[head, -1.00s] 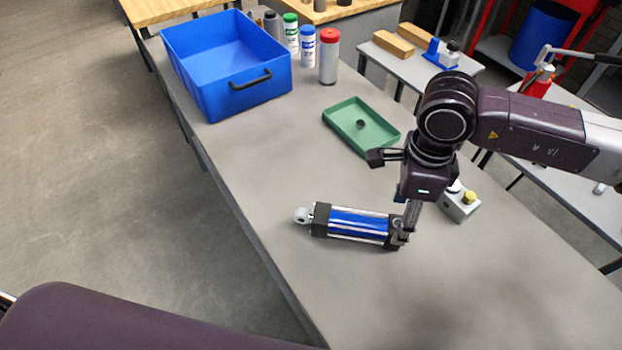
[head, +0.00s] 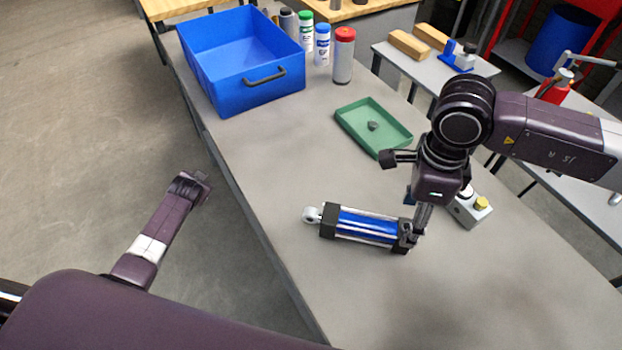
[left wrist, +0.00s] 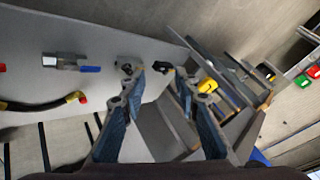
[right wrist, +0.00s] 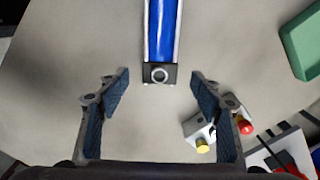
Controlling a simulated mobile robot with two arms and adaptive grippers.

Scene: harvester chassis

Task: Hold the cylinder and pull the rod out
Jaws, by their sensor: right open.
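A blue cylinder (head: 366,226) with black end caps lies on the grey workbench. A silver eye (head: 312,214) sticks out of its left end. No bare length of rod shows. My right gripper (head: 398,203) is open over the cylinder's right end, one finger overlapping that end cap in the head view. In the right wrist view the blue cylinder (right wrist: 162,35) lies ahead, with its ringed end cap facing the space between the spread fingers (right wrist: 160,90). My left gripper (head: 192,186) is off the bench's left side, over the floor; its fingers (left wrist: 158,92) stand apart and empty.
A blue bin (head: 245,75) stands at the bench's far end beside several bottles. A green tray (head: 352,122) holds a small dark piece. A grey box with a yellow button (head: 468,208) stands right of the cylinder.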

